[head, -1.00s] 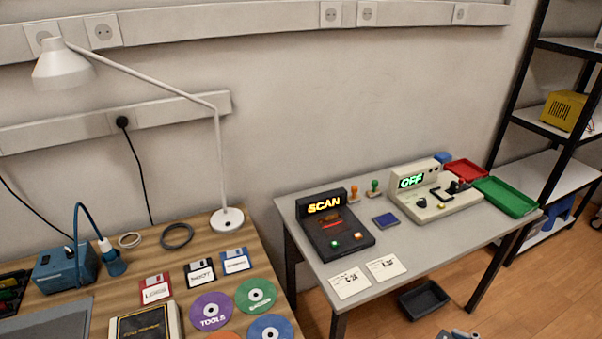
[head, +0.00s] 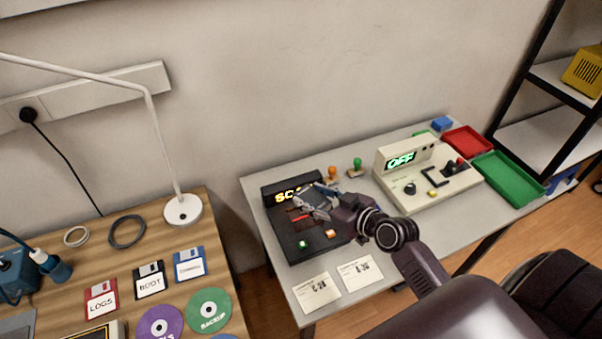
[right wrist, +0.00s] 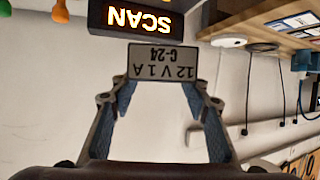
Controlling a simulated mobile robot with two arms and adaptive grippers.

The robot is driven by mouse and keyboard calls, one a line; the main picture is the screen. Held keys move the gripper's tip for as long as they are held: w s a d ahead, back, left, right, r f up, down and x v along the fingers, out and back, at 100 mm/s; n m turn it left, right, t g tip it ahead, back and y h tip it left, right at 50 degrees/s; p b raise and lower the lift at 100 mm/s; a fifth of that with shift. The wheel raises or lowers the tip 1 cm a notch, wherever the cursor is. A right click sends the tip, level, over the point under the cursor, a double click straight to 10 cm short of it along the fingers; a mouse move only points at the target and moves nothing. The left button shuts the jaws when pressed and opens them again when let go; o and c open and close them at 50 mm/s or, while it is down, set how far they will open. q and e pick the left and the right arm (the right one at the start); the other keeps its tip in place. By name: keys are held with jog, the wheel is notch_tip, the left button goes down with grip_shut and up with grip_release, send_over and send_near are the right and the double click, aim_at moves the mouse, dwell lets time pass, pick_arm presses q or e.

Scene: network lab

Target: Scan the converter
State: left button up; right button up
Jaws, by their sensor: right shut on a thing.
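My right gripper (head: 312,203) is over the dark scanner (head: 290,245), whose yellow display reads SCAN and is partly covered by the gripper. In the right wrist view, its two fingers (right wrist: 160,95) are shut on the converter (right wrist: 160,62). The converter's grey label face reads "12 V 1 A C-24", upside down in that view. The scanner's lit display (right wrist: 138,20) is just beyond it. A red line shows on the scanner near the fingers in the head view. I cannot tell whether the converter touches the scanner. My left gripper is not in view.
Two white cards (head: 318,292) lie in front of the scanner. A beige tester (head: 430,180) reading OFF stands right of it, near a red tray (head: 467,141) and a green tray (head: 508,178). Two stamps (head: 332,173) stand behind. The wooden table (head: 150,228) is at left.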

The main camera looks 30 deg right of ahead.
aim_at(305, 186)
jog(key=w+m+h, duration=0.1)
jog(key=w+m+h+p, duration=0.1)
jog(key=w, duration=0.1)
jog(key=shift+w+d+r+t+p, duration=0.2)
jog(key=shift+t+p, duration=0.1)
jog(key=shift+t, duration=0.1)
jog(key=shift+w+a, duration=0.1)
jog(key=shift+w, duration=0.25)
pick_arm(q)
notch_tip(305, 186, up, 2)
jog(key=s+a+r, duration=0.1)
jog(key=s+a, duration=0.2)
pick_arm(e)
jog(key=shift+w+f+h, duration=0.15)
jog(key=shift+w+h, duration=0.1)
jog(key=shift+h, duration=0.05)
notch_tip(305, 186, down, 6)
jog(key=b, duration=0.6)
jog(key=shift+w+f, duration=0.1)
jog(key=shift+w, duration=0.05)
jog(key=shift+f+b, duration=0.5)
jog(key=shift+b, duration=0.05)
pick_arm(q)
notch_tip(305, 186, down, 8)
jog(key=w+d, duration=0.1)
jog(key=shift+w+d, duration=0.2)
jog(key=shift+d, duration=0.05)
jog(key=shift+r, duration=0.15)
pick_arm(e)
jog(key=shift+r, duration=0.15)
